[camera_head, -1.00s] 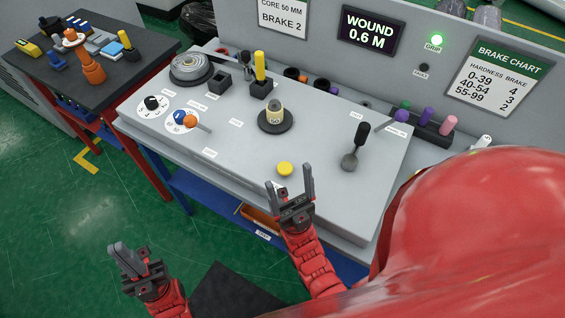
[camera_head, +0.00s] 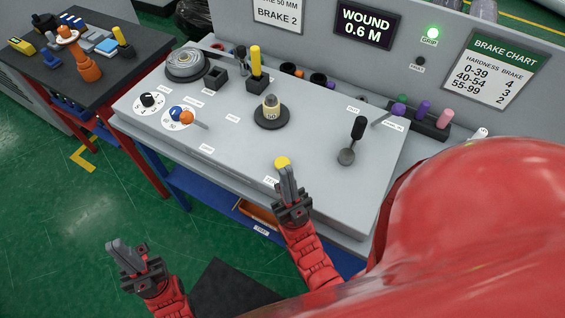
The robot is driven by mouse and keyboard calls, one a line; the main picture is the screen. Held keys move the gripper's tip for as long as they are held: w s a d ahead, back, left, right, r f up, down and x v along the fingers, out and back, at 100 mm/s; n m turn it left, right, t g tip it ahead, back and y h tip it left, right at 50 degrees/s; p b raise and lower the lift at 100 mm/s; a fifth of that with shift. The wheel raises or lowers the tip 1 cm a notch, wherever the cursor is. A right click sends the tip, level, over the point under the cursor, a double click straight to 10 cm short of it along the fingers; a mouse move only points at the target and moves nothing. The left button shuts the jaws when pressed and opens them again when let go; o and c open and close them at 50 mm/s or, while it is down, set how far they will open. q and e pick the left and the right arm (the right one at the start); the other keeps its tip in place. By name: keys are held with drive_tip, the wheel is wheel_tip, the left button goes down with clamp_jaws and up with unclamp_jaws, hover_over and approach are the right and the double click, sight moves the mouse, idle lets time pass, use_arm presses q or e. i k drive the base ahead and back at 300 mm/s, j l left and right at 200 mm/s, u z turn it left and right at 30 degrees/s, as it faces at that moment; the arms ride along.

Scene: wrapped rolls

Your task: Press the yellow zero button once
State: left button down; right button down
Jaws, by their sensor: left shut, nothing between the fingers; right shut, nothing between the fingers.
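The yellow button (camera_head: 282,162) sits near the front edge of the grey console top (camera_head: 215,172). My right gripper (camera_head: 287,170) is shut and empty, its fingertips at the near side of the button and overlapping its lower part in the picture. I cannot tell whether the tips touch it. A small white label by the button is partly hidden by the fingers. My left gripper (camera_head: 120,247) is shut and empty, low over the floor to the left of the console. The display (camera_head: 366,26) reads WOUND 0.6 M.
A black lever (camera_head: 352,142) stands right of the button. Knobs (camera_head: 182,116) are at the left. A brake chart (camera_head: 495,70) and a lit green lamp (camera_head: 433,33) are on the back panel. A dark side table (camera_head: 85,45) is far left.

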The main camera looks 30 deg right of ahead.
sight(281, 161)
drive_tip(key=i+j, duration=0.1)
drive_tip(key=j, duration=0.15)
drive_tip(key=i+j, duration=0.15)
drive_tip(key=j, duration=0.15)
drive_tip(key=z, duration=1.8)
